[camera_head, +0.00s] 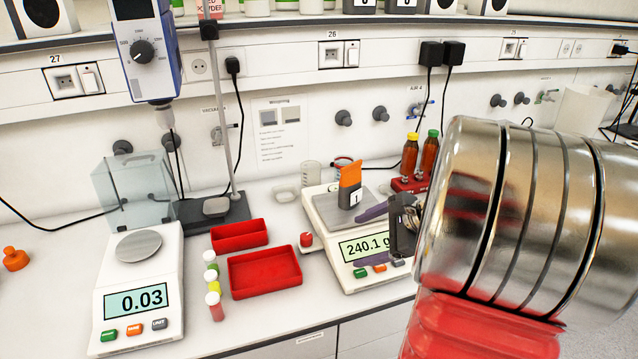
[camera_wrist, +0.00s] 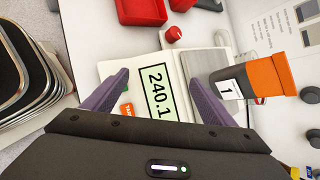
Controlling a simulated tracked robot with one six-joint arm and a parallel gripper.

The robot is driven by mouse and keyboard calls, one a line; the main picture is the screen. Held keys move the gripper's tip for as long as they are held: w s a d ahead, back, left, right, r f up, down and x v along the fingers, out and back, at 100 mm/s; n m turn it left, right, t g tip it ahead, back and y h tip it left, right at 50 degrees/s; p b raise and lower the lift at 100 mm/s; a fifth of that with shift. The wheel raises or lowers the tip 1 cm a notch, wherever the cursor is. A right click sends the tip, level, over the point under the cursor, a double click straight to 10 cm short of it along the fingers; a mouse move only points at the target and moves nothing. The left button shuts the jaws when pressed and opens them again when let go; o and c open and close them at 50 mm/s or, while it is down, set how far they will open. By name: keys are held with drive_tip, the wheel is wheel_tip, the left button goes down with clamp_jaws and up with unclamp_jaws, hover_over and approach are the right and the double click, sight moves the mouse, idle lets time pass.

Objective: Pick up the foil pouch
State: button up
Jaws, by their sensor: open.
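The pouch (camera_head: 350,186), orange on top and dark grey below with a white "1" label, stands upright on the pan of the right-hand scale (camera_head: 337,246), which reads 240.1 g. In the wrist view the pouch (camera_wrist: 262,78) is at the right, beyond the right finger and not between the jaws. My gripper (camera_head: 372,236) has purple fingers and is open and empty. It is over the front of that scale, nearer to me than the pouch. In the wrist view my gripper (camera_wrist: 155,80) spans the scale's display.
Left of the scale are red trays (camera_head: 265,272) and small capped vials (camera_head: 213,300). A second scale (camera_head: 137,290) reads 0.03. Two brown bottles (camera_head: 429,153) stand behind at right, near a red device (camera_head: 409,184). A beaker (camera_head: 311,174) stands behind the scale.

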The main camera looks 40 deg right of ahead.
sight(355, 186)
drive_tip(key=w+d+r+m+t, duration=0.1)
drive_tip(key=d+m, duration=0.1)
drive_tip(key=w+d+m+t, duration=0.1)
drive_tip(key=d+m, duration=0.1)
drive_tip(key=w+d+r+m+t, duration=0.1)
drive_tip(key=d, duration=0.1)
drive_tip(key=shift+w+d+r+m+h, duration=0.15)
drive_tip(key=shift+d+r+m+h, duration=0.2)
drive_tip(key=shift+d+m+h, duration=0.05)
drive_tip(key=w+r+m, duration=0.1)
drive_tip(key=d+r+m+t, duration=0.1)
drive_tip(key=r+m, duration=0.1)
drive_tip(key=w+d+r+m+t, duration=0.1)
drive_tip(key=shift+w+r+m+h, duration=0.3)
drive_tip(key=shift+w+r+h, duration=0.05)
drive_tip(key=shift+h, duration=0.05)
drive_tip(key=x, duration=0.8)
drive_tip(key=shift+w, duration=0.3)
drive_tip(key=shift+f, duration=0.1)
